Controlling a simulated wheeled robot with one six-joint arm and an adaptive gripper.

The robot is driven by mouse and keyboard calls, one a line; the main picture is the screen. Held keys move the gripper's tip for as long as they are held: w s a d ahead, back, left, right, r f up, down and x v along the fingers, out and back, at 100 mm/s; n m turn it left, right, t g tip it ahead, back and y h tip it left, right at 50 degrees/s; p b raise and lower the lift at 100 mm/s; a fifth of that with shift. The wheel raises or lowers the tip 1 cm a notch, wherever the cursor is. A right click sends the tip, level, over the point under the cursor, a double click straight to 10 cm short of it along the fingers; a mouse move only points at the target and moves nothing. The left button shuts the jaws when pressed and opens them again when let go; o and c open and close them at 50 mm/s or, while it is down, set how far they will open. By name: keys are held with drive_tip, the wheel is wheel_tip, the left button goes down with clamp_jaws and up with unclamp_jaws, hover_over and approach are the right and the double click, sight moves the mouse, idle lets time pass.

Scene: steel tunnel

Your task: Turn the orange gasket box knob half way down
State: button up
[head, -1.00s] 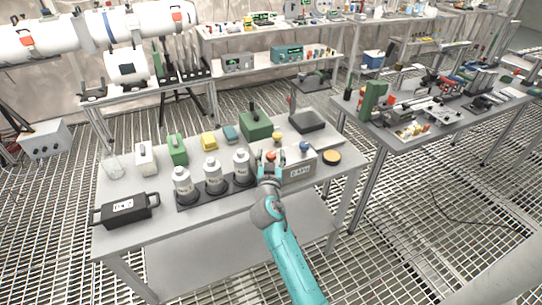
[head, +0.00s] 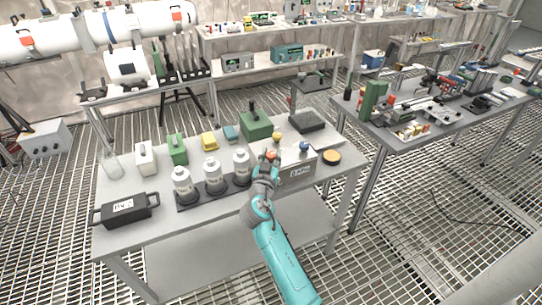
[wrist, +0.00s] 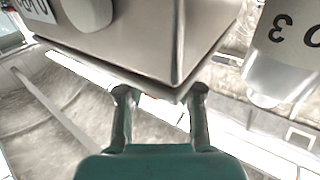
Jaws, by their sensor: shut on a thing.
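The gasket box (head: 300,170) is a grey metal box at the front right of the near table. On it are an orange knob (head: 271,154), a yellow knob (head: 277,136) and a blue knob (head: 304,147). My gripper (head: 268,161) is at the box's left front, at the orange knob, with its fingers shut on it. In the wrist view my gripper (wrist: 160,92) shows two dark fingers beside the box's metal edge (wrist: 180,60). Only a sliver of orange shows between them, so the knob's angle cannot be told.
Several white-grey bottles (head: 213,173) stand in a dark rack just left of my gripper. A black case (head: 124,210) lies at the table's left front. A green box (head: 256,125) stands behind, and a round yellow-topped disc (head: 332,157) lies to the right.

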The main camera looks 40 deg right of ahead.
drive_tip(key=o, duration=1.2)
drive_tip(key=v, duration=1.2)
